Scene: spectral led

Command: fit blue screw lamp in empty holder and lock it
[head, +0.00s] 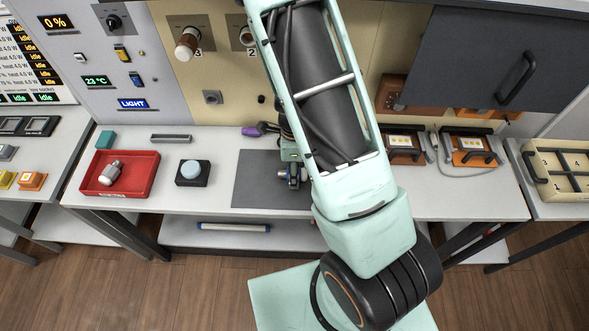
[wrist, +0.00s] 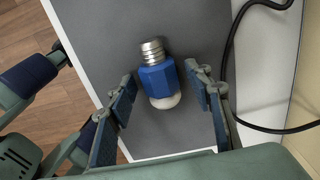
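The blue screw lamp (wrist: 157,80) lies on a dark grey mat (wrist: 201,22), with its metal screw base pointing to the top of the wrist view and its white bulb end toward me. My gripper (wrist: 160,76) is open, with one finger on each side of the lamp and gaps showing between the pads and its body. In the head view, my arm hides much of the gripper over the mat (head: 250,180). On the wall panel, holder 3 (head: 188,40) carries a brownish, white-ended lamp.
A red tray (head: 90,186) with a whitish lamp (head: 110,173) and a black box with a pale blue button (head: 193,171) stand left of the mat. Orange-based devices (head: 470,150) stand at the right. A black cable (wrist: 228,60) runs beside the mat.

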